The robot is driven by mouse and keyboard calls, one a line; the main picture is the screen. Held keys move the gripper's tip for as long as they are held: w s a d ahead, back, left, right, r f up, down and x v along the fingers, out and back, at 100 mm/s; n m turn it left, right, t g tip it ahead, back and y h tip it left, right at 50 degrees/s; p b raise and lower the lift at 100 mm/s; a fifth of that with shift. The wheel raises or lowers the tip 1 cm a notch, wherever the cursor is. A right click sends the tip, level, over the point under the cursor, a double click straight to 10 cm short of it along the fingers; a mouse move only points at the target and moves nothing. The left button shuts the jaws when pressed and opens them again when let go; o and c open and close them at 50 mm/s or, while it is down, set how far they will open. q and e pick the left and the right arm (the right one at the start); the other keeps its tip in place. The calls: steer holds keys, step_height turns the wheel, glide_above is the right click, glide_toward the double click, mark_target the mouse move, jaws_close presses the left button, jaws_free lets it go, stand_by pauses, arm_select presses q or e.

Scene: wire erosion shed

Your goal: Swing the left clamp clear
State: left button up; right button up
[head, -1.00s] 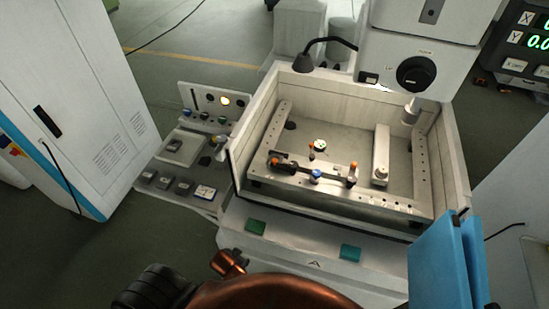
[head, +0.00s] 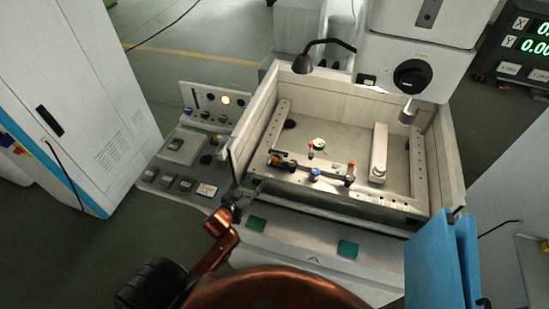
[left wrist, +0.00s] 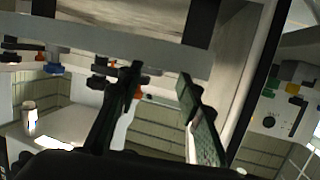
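The left clamp (head: 277,160), dark with an orange tip, sits at the left end of the bar on the front rail of the work tank. The right clamp (head: 351,172) stands upright at the bar's other end, with a blue knob (head: 314,174) between them. My left gripper (head: 246,190) is at the tank's front left corner, short of the left clamp and apart from it. In the left wrist view its two dark fingers (left wrist: 158,85) are spread with nothing between them. Small coloured parts show beyond the fingers there; I cannot tell which is the left clamp. My right gripper is not in view.
The tank's pale wall (head: 250,125) rises beside my left gripper. A lamp (head: 303,62) and the machine head (head: 415,50) overhang the tank's back. A control panel (head: 205,110) stands to the left. A blue slab (head: 437,265) stands at the front right.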

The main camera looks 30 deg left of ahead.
mark_target(273, 160)
arm_select(q)
steer(key=w+d+r+t+h, duration=0.1)
steer(key=w, duration=0.2)
steer(key=w+r+m+h, duration=0.1)
steer(key=w+r, duration=0.1)
steer(key=w, duration=0.2)
steer(key=w+d+r+t+h+p, duration=0.1)
steer(key=w+r, duration=0.1)
steer(key=w, duration=0.1)
steer(key=shift+w+d+r+m+t, duration=0.1)
steer(key=shift+w+d+m+t, duration=0.2)
jaws_close()
stand_by(0.5)
